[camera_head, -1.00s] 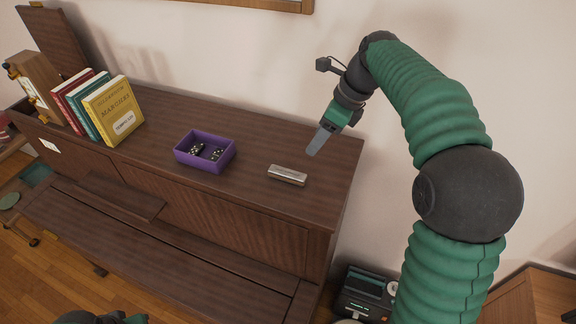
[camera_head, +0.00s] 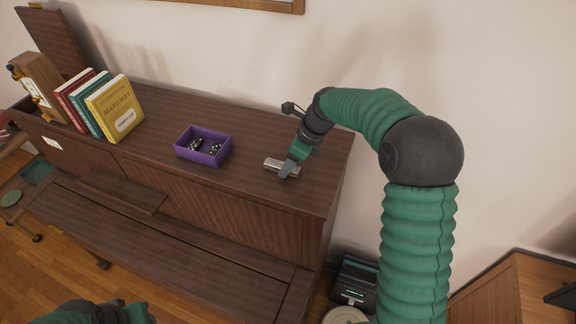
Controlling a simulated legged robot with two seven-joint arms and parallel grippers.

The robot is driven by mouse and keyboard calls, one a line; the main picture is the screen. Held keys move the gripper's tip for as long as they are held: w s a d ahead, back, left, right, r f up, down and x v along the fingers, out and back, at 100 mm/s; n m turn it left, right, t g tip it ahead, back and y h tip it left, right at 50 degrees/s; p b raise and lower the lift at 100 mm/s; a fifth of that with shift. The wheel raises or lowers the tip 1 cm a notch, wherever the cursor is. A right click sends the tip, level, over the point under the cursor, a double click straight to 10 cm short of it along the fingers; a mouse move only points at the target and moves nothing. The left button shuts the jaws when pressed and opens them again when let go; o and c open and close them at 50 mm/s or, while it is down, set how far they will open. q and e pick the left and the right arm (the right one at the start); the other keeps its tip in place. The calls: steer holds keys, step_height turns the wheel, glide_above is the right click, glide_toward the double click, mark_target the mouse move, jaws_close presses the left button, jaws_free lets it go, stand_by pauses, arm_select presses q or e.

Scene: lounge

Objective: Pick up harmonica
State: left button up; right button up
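The silver harmonica (camera_head: 272,163) lies on the top of the dark wooden piano (camera_head: 240,190), near its right end. My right gripper (camera_head: 287,171) has its fingers down at the harmonica, covering part of its middle and right half. Whether the fingers are closed on it cannot be seen from this angle. My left gripper (camera_head: 108,315) is at the bottom edge, low in front of the piano, mostly cut off; its fingers are not clearly visible.
A purple tray (camera_head: 182,151) with several black dice stands left of the harmonica. Several upright books (camera_head: 113,108) and a wooden object (camera_head: 38,84) stand further left. A wall is behind the piano. A dark device (camera_head: 352,280) sits on the right below.

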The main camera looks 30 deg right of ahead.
steer(key=shift+w+a, duration=0.2)
steer(key=shift+a, duration=0.4)
steer(key=shift+w+a, duration=0.2)
steer(key=shift+a, duration=0.35)
steer(key=shift+s+a, duration=0.1)
steer(key=shift+a, duration=0.15)
steer(key=shift+s+d+f, duration=0.1)
steer(key=shift+s+d, duration=0.05)
steer(key=shift+d, duration=0.6)
steer(key=shift+d+f, duration=0.2)
steer(key=shift+d, duration=0.15)
steer(key=c, duration=0.5)
steer(key=shift+c, duration=1.1)
steer(key=shift+a, duration=0.5)
jaws_close()
steer(key=shift+a+r, duration=0.15)
steer(key=shift+a, duration=0.15)
arm_select(q)
steer(key=shift+w+a+f, duration=0.1)
steer(key=shift+w+a, duration=0.05)
steer(key=shift+a, duration=0.45)
steer(key=shift+w+a+f, duration=0.1)
steer(key=shift+w+a, duration=0.05)
steer(key=shift+a, duration=0.4)
